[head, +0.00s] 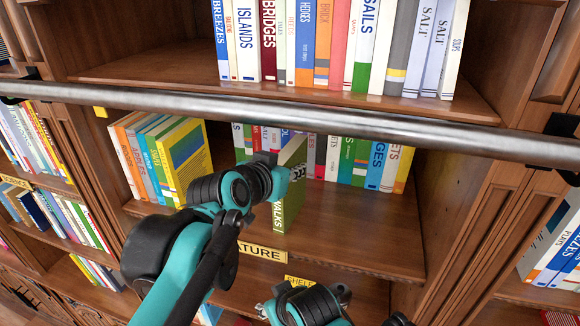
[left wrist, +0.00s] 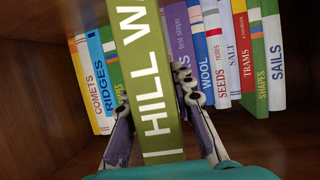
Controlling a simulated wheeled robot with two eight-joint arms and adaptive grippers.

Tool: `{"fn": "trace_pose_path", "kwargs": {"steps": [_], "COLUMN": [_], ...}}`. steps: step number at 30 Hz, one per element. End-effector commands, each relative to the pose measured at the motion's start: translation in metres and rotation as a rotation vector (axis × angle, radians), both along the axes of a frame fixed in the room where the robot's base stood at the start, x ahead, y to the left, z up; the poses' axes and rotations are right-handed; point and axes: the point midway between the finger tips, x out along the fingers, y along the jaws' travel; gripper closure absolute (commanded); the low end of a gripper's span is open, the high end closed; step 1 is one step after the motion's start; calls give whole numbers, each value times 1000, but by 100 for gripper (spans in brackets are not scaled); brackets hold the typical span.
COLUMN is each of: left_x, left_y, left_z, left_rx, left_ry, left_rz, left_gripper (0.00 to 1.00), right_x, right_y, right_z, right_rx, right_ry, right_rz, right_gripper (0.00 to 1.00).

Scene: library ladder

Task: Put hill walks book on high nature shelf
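The green hill walks book (head: 289,212) stands roughly upright at the front of the middle shelf, its spine towards me. My left gripper (head: 295,173) is shut on it. In the left wrist view the book (left wrist: 150,95) shows "HILL W" between the two fingers (left wrist: 158,110), one along each side. The shelf (head: 365,232) carries a yellow label (head: 262,252) reading "ATURE", its start hidden by my left arm. I cannot tell whether the book's base touches the shelf board. My right gripper (head: 312,303) is low at the bottom edge, its fingers not clear.
A metal rail (head: 250,107) crosses in front of the bookcase, above my left gripper. Books (head: 165,155) stand left on the shelf, and a row of books (head: 370,160) stands at its back. The shelf's right front is bare. Another full shelf (head: 340,45) is above.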

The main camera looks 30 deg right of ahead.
Motion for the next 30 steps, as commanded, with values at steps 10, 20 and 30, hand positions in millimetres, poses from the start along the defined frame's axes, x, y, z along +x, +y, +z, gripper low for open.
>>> {"fn": "trace_pose_path", "kwargs": {"steps": [10,20,30], "left_x": [0,-20,-56], "left_y": [0,28,79], "left_z": [0,15,42], "left_rx": [1,1,0], "left_ry": [1,1,1], "left_rz": [0,0,1], "left_gripper": [56,56,56], "right_x": [0,0,0], "right_y": [0,0,0], "right_z": [0,-6,-17], "right_rx": [0,0,0], "right_ry": [0,0,0], "right_rz": [0,0,0], "right_gripper": [60,60,60]}}
